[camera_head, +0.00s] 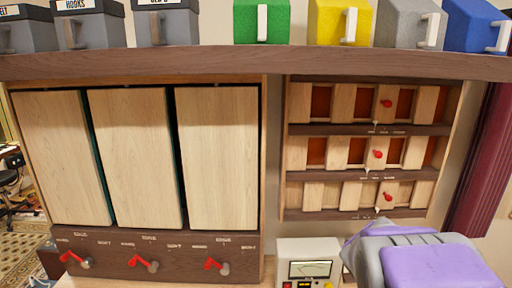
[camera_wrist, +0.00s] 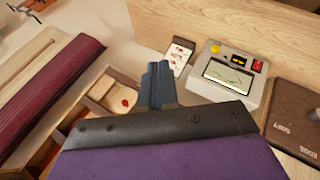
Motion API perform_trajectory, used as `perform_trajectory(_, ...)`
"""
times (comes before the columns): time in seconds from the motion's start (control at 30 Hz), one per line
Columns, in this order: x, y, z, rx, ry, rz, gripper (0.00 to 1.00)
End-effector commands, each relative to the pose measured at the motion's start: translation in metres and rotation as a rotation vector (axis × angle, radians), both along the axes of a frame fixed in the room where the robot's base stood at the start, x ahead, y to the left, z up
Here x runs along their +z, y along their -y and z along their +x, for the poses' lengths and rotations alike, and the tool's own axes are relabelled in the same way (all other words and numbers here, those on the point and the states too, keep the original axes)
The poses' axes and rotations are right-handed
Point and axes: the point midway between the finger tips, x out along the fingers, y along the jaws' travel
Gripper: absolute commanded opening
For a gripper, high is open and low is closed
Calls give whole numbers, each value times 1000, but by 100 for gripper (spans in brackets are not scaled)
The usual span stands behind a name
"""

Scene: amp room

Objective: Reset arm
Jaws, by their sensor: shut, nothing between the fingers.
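My gripper (camera_wrist: 157,78) shows in the wrist view as dark blue-grey fingers, closed together with nothing between them. They point up the picture, beyond a dark plate and a purple cover that are mine. In the head view my purple and grey arm (camera_head: 430,262) fills the lower right corner, in front of the lower right part of the wall unit. The fingertips cannot be made out there.
A meter box (camera_head: 308,262) stands left of my arm; it also shows in the wrist view (camera_wrist: 228,82). Behind are wooden panels (camera_head: 130,150), red levers (camera_head: 143,263) and a slotted rack (camera_head: 365,130) with red knobs. Coloured bins (camera_head: 262,20) line the shelf above. A maroon curtain (camera_head: 485,165) hangs right.

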Motion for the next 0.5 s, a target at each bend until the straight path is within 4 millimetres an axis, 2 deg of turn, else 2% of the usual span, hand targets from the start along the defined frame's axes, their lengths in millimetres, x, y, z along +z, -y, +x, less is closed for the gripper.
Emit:
perform_trajectory(0.1,-1,-21,-60,-109,-62,90,0)
perform_trajectory(0.17,-4,-34,-90,-157,-106,141,0)
perform_trajectory(0.3,-14,-76,-163,-240,-223,278,0)
perform_trajectory(0.5,-23,-138,-253,-285,-404,458,0)
